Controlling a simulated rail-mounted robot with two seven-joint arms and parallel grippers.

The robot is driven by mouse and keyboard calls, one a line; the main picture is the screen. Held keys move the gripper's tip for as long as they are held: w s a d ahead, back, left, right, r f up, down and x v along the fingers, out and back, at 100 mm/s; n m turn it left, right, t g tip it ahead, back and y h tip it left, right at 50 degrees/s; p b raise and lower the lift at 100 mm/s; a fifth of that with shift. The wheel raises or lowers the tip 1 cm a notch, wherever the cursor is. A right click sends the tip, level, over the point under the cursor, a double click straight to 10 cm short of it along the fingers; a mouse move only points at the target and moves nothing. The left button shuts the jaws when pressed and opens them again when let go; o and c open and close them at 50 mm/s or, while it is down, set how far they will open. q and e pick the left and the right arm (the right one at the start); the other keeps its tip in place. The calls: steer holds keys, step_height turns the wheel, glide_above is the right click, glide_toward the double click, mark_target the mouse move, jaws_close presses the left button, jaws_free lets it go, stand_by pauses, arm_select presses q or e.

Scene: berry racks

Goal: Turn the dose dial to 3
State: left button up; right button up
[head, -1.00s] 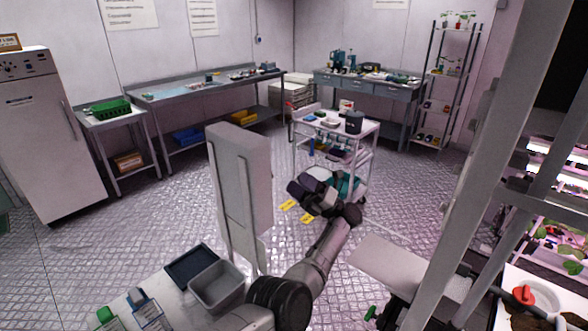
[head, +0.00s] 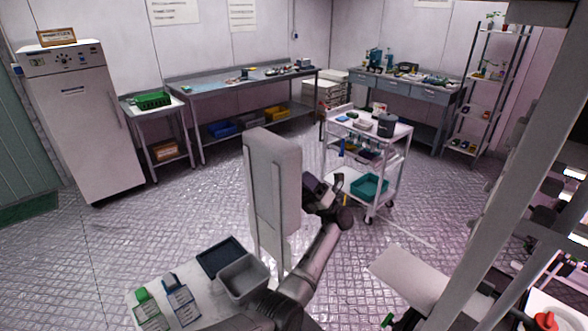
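A red knob (head: 546,320) on a round white base sits at the bottom right edge, partly cut off. It may be the dose dial; no number or pointer can be read on it. My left gripper (head: 312,188) is dark and held out over the floor in the middle, far from the red knob. A grey upright panel hides part of it, and its fingers are too unclear to tell open from shut. My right gripper cannot be made out.
A white trolley (head: 404,130) with a teal bin (head: 369,187) stands beyond my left gripper. A grey bin (head: 243,292) and a dark tray (head: 221,258) are at the front. A fridge (head: 85,130) stands at left. Slanted rack posts (head: 520,180) rise at right. The floor at left is clear.

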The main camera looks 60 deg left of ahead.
arm_select(q)
steer(key=shift+p+x, duration=0.3)
steer(key=shift+x, duration=1.15)
steer(key=c, duration=0.9)
steer(key=shift+c, duration=0.2)
